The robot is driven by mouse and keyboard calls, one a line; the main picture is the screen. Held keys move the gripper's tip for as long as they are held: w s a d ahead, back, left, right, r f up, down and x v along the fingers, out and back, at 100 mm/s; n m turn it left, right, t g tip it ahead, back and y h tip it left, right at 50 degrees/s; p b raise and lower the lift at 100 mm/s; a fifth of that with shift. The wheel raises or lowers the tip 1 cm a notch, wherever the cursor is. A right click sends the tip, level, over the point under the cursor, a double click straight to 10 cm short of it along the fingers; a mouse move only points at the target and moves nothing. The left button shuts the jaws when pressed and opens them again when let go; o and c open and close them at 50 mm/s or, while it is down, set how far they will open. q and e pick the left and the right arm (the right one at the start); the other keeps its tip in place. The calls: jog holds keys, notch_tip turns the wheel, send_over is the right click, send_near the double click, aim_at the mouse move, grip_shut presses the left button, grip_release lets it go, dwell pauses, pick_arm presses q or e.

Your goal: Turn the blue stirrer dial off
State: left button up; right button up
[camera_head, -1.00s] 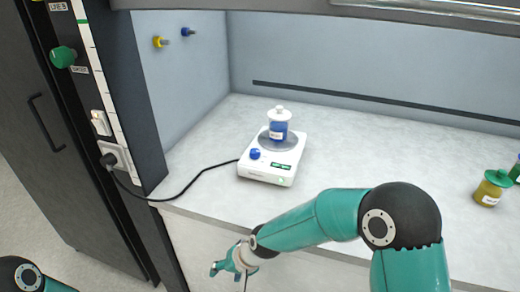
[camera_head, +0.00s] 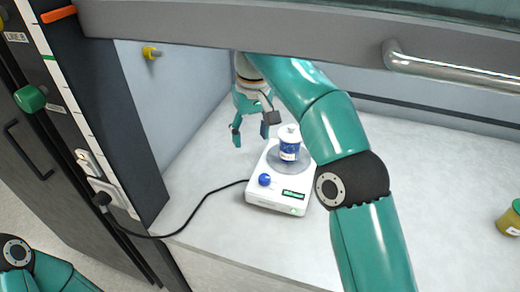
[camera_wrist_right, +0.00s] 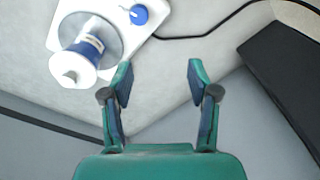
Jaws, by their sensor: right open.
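The blue stirrer dial (camera_head: 265,180) sits on the front left of a white stirrer (camera_head: 262,200) on the bench. The dial also shows in the right wrist view (camera_wrist_right: 139,14), beyond and left of the fingers. A blue jar with a white lid (camera_head: 289,145) stands on the stirrer's round plate. My right gripper (camera_head: 251,136) is open and empty, behind and left of the stirrer, apart from the dial. In the right wrist view its two fingers (camera_wrist_right: 160,80) are spread with bare bench between them. My left arm shows at the lower left, but its gripper is out of view.
A black cable (camera_head: 200,200) runs from the stirrer to a wall socket at left. The hood's sash with a metal handle (camera_head: 450,72) crosses the top. A yellow-brown jar (camera_head: 510,220) stands at far right. The bench between is mostly clear.

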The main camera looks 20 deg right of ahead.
notch_tip(320, 180, up, 2)
jog(key=d, duration=0.3)
jog(key=b, duration=0.4)
send_over(265, 177)
notch_tip(265, 177, down, 6)
jog(key=shift+g+h, duration=0.3)
notch_tip(265, 177, down, 9)
jog(key=shift+s+f+b, duration=0.1)
jog(key=shift+f+b, duration=0.05)
jog(key=shift+b, duration=1)
pick_arm(q)
jog(key=shift+w+a+f, duration=0.1)
jog(key=shift+f, duration=1.3)
jog(key=shift+a+f, duration=0.1)
jog(key=shift+f, duration=1.25)
pick_arm(e)
jog(key=shift+a+f, duration=0.1)
jog(key=shift+f, duration=0.55)
jog(key=shift+c, duration=0.2)
jog(key=c, duration=1.1)
jog(key=shift+d, duration=0.2)
grip_shut()
pick_arm(q)
jog(key=shift+r, duration=0.1)
pick_arm(e)
jog(key=shift+a, duration=0.1)
